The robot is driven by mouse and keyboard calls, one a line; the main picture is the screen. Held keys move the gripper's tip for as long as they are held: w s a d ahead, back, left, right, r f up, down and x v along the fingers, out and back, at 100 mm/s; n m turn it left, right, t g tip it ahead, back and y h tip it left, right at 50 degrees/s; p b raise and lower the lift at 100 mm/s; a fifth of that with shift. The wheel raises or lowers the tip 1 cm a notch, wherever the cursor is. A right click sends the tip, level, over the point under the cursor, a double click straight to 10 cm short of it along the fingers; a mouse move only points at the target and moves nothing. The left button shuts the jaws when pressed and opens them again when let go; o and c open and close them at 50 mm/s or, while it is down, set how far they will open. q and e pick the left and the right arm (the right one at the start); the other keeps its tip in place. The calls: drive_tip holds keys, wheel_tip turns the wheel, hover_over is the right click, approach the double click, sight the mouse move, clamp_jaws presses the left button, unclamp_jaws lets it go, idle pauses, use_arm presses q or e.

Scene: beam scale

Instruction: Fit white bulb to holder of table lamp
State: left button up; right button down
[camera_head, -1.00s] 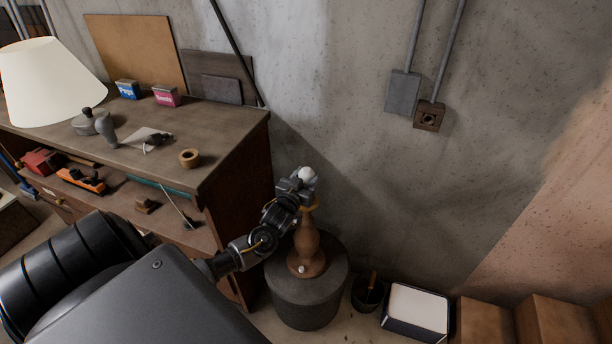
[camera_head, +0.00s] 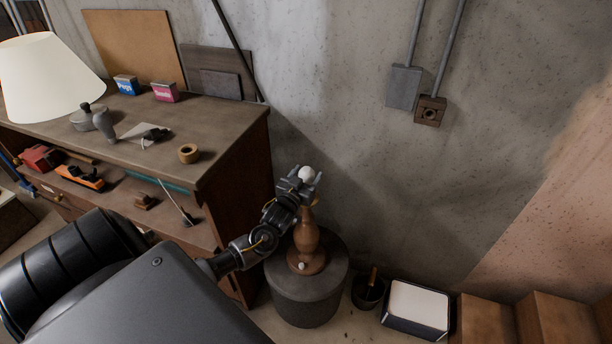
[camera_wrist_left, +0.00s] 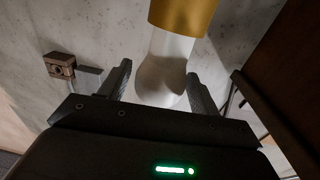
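The white bulb (camera_head: 307,173) is at the top of the brown wooden table lamp (camera_head: 308,240). In the left wrist view the bulb (camera_wrist_left: 163,82) meets the brass holder (camera_wrist_left: 184,16) with its narrow end, in line with it; how deep it sits cannot be told. My left gripper (camera_head: 305,182) is at the bulb. In the left wrist view its fingers (camera_wrist_left: 160,88) are spread on either side of the bulb with gaps showing, so it is open around it. My right gripper is not in view.
The lamp stands on a round grey pedestal (camera_head: 305,297) near the concrete wall. A wooden workbench (camera_head: 225,130) is on the left, with a cream lampshade (camera_head: 48,80) above its left part. A dark bucket (camera_head: 367,293) and a white-topped box (camera_head: 416,308) stand right of the pedestal.

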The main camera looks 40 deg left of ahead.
use_arm(q)
drive_tip(key=shift+o, duration=0.6)
drive_tip(key=shift+s+d+f, duration=0.1)
drive_tip(key=shift+s, duration=0.25)
drive_tip(key=b+v, duration=0.2)
drive_tip(key=v, duration=0.8)
